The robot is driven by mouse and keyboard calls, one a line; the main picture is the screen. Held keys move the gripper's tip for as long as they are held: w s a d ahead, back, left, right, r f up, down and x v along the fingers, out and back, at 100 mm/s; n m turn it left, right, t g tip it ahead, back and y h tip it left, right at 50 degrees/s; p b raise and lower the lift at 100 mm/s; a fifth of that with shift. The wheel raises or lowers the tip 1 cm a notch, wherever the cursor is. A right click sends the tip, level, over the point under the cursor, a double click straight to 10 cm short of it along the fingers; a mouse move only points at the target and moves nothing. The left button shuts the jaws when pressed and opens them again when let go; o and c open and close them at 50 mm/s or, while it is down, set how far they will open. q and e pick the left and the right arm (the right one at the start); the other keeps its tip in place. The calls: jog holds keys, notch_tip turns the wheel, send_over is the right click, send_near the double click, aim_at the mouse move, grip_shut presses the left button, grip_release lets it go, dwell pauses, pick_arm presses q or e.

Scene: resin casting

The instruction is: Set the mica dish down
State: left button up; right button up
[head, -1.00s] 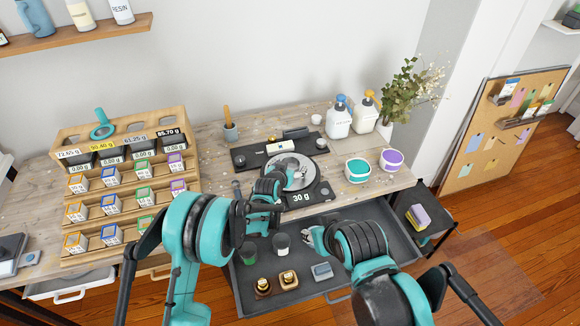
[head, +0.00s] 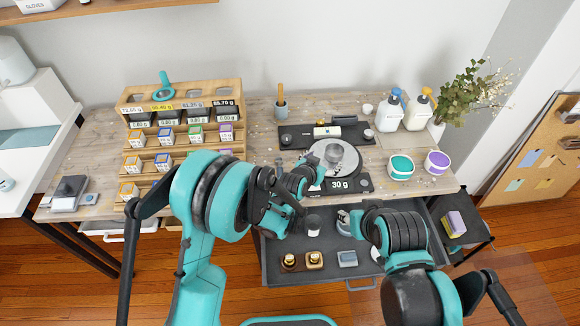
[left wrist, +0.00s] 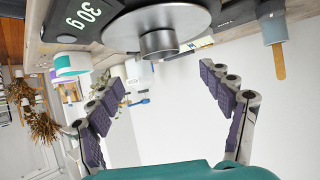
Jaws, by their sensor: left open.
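The mica dish, a small grey metal cup (head: 333,153), stands on the round silver plate (head: 350,165) of the scale, whose display (head: 341,184) reads 30 g. The left wrist view is upside down; there the dish (left wrist: 158,42) rests against the plate (left wrist: 190,15), in front of the spread fingers. My left gripper (head: 314,172) is open and empty, just in front and to the left of the dish, apart from it. My right gripper (head: 346,222) is over the open drawer; its fingers are too small and partly hidden to judge.
The open grey drawer (head: 290,272) holds a dark cup, two gold-topped bottles and a grey box. Teal (head: 401,167) and purple (head: 437,162) tubs stand right of the scale, pump bottles (head: 389,112) behind them. A wooden rack (head: 180,95) stands left.

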pick_arm(q)
jog(key=shift+a, duration=0.1)
jog(key=s+a+r+n+y, duration=0.1)
jog(key=s+a+r+y, duration=0.1)
jog(key=s+a+r, duration=0.35)
jog(key=s+a+r+n+y, duration=0.1)
jog(key=s+a+r+n, duration=0.1)
jog(key=a+r, duration=0.7)
jog(key=s+a+f+n+g+y, duration=0.1)
jog(key=s+a+n+g+y, duration=0.2)
jog(key=s+a, duration=1.5)
jog(key=shift+s+f+n+y, duration=0.3)
jog(key=shift+s+f, duration=0.1)
jog(key=shift+s, duration=0.85)
